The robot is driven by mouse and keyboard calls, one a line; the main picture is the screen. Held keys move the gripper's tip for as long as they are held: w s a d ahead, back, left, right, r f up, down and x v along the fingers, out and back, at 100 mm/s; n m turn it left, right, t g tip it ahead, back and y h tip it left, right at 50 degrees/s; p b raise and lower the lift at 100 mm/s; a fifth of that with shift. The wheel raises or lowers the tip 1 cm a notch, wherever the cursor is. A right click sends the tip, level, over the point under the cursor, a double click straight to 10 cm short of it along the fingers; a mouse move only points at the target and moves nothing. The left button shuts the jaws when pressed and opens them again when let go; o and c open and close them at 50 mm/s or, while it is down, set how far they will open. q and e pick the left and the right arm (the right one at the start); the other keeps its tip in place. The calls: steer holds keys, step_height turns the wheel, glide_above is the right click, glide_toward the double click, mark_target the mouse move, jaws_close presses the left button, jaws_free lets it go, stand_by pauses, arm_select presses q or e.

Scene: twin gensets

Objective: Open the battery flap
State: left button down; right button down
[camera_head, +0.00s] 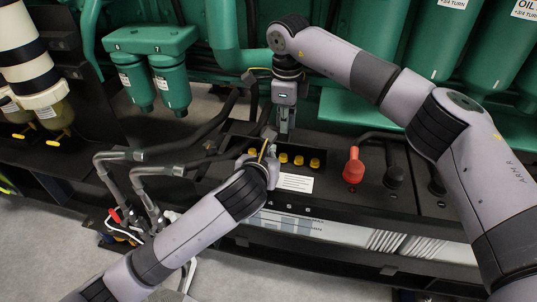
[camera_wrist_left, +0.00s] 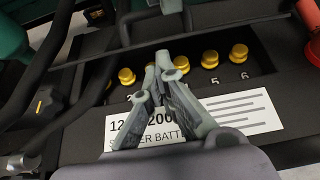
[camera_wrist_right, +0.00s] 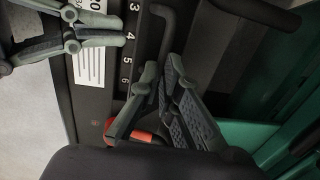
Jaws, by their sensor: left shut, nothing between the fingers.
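The black starter battery (camera_head: 340,195) lies in front of the green engine, with a row of yellow caps (camera_head: 299,160) exposed in a dark recess. The caps also show in the left wrist view (camera_wrist_left: 239,54). My right gripper (camera_head: 284,136) points down just behind the recess.
A red terminal cover (camera_head: 353,167) and a black terminal (camera_head: 394,177) stand right of the caps. Thick black cables (camera_head: 205,132) run left of the recess. Green filters (camera_head: 172,87) hang behind.

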arm_select(q)
steer(key=shift+w+d+r, duration=0.15)
steer(key=shift+w+r, duration=0.3)
steer(key=shift+r, duration=0.1)
arm_select(e)
steer(key=shift+d+f, duration=0.2)
steer(key=shift+f, duration=0.3)
arm_select(q)
steer(key=shift+w+f, duration=0.1)
steer(key=shift+w, duration=0.05)
arm_select(e)
steer(key=c, duration=1.7)
jaws_free()
steer(key=shift+w+f, duration=0.1)
steer(key=shift+w, duration=0.05)
steer(key=shift+a, duration=0.1)
